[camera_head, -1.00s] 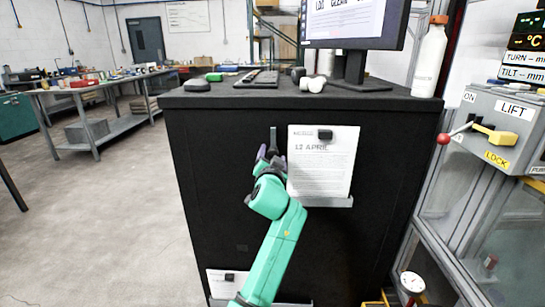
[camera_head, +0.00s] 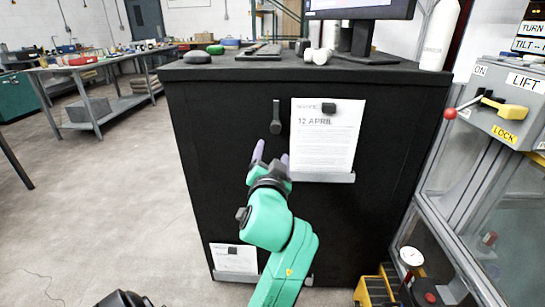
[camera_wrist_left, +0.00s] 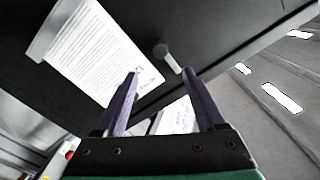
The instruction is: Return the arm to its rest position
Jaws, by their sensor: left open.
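My left arm is green and comes up from the bottom of the head view. Its left gripper (camera_head: 271,153) has purple fingers that stand apart with nothing between them. It is in front of the black cabinet (camera_head: 230,190), below a small dark handle (camera_head: 278,118) on the cabinet face. In the left wrist view the open fingers (camera_wrist_left: 158,92) also show, with the handle (camera_wrist_left: 168,57) beyond them, apart from the fingertips. My right gripper is not in view.
A notice reading 12 APRIL (camera_head: 325,140) sits in a holder right of the gripper. A lower paper (camera_head: 233,259) is on the cabinet. A lift control panel (camera_head: 505,110) stands at right. A workbench (camera_head: 95,90) is at left, with open floor (camera_head: 110,200) before it.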

